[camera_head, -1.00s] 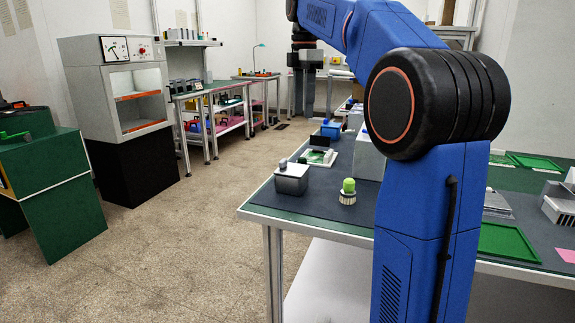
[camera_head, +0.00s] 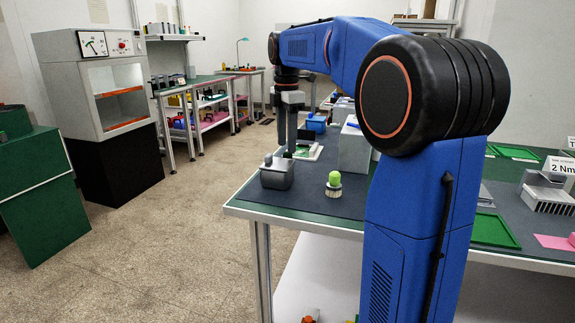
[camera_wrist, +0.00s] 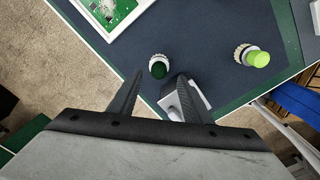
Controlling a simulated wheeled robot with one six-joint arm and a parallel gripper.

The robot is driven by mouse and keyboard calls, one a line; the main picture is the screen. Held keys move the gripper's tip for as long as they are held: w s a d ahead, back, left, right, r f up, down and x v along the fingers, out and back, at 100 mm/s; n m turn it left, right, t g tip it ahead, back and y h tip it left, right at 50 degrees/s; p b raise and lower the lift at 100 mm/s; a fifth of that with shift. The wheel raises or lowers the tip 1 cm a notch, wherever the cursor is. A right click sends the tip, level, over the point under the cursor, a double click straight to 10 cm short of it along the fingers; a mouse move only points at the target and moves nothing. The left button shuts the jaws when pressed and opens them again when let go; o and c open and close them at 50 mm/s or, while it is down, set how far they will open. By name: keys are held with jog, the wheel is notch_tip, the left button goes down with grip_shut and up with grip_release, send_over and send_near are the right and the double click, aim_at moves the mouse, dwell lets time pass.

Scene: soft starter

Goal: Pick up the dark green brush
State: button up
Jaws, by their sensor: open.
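The dark green brush (camera_wrist: 158,68) stands on the dark mat in the wrist view, its round dark green top above a pale bristle ring. My gripper (camera_wrist: 160,77) is open and empty, with one finger to each side of the brush in the picture; I cannot tell how far above it they are. In the head view my gripper (camera_head: 291,152) points down over the table behind the grey box, and I cannot make out the dark green brush there. A lime green brush (camera_wrist: 254,57) stands to the right; it also shows in the head view (camera_head: 334,184).
A grey box with a knob (camera_head: 277,176) stands close to my gripper; its light top (camera_wrist: 199,94) shows beside the right finger. A white-framed tray with a green board (camera_wrist: 112,8) lies at upper left. The table's edge (camera_head: 290,217) is near.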

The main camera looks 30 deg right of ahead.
jog(key=shift+w+d+f, duration=0.1)
jog(key=shift+d+f, duration=0.05)
jog(key=shift+f, duration=1.15)
jog(key=shift+d+f, duration=0.1)
jog(key=shift+f, duration=1.15)
grip_shut()
